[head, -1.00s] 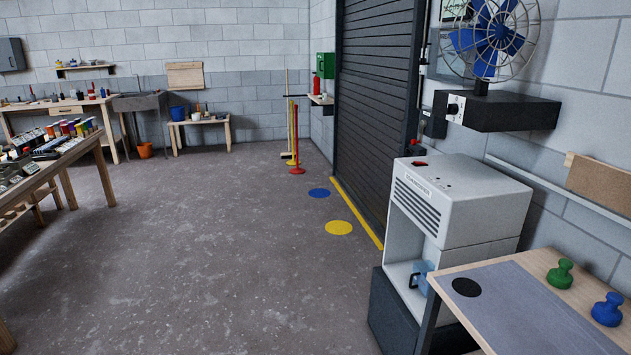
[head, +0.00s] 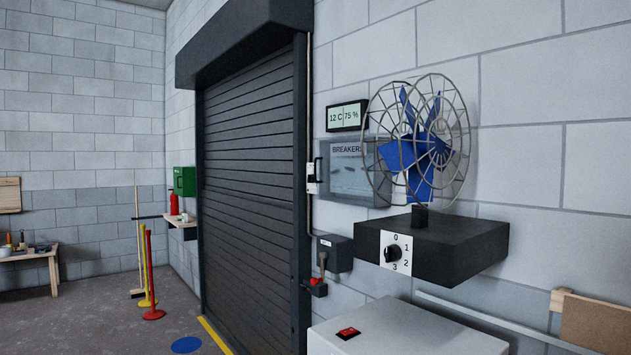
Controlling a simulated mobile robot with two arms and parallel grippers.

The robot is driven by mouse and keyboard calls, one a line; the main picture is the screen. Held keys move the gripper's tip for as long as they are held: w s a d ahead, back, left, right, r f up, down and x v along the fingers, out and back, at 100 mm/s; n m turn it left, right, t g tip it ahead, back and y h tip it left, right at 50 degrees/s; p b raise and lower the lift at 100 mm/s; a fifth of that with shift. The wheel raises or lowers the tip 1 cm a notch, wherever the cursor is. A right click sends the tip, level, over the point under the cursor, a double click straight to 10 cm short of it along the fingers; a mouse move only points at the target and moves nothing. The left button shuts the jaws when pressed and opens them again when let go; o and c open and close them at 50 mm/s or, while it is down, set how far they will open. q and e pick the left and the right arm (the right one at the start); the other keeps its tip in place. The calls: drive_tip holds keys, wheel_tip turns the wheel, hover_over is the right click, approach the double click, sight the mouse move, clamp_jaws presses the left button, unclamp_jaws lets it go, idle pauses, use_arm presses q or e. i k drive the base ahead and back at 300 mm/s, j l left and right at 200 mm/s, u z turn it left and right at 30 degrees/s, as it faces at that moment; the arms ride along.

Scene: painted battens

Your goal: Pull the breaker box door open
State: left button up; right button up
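The breaker box (head: 346,176) is on the wall right of the roller shutter in the head view. Its door is a see-through grey panel marked "BREAKERS" and looks shut. A dark upright handle (head: 318,170) stands at the box's left side. The fan covers the right part of the box. Neither of my grippers shows in the head view.
A blue-bladed fan (head: 420,150) stands on a black shelf block (head: 452,248) with a dial, in front of the box. A white machine (head: 400,332) with a red switch stands below. A dark switch box (head: 335,254) hangs beside the roller shutter (head: 248,180).

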sight(346, 149)
drive_tip(key=i+j+z, duration=0.2)
drive_tip(key=z, duration=0.25)
drive_tip(key=i+j+z, duration=0.3)
drive_tip(key=z, duration=0.15)
drive_tip(key=i+j+z, duration=0.2)
drive_tip(key=j+z, duration=0.2)
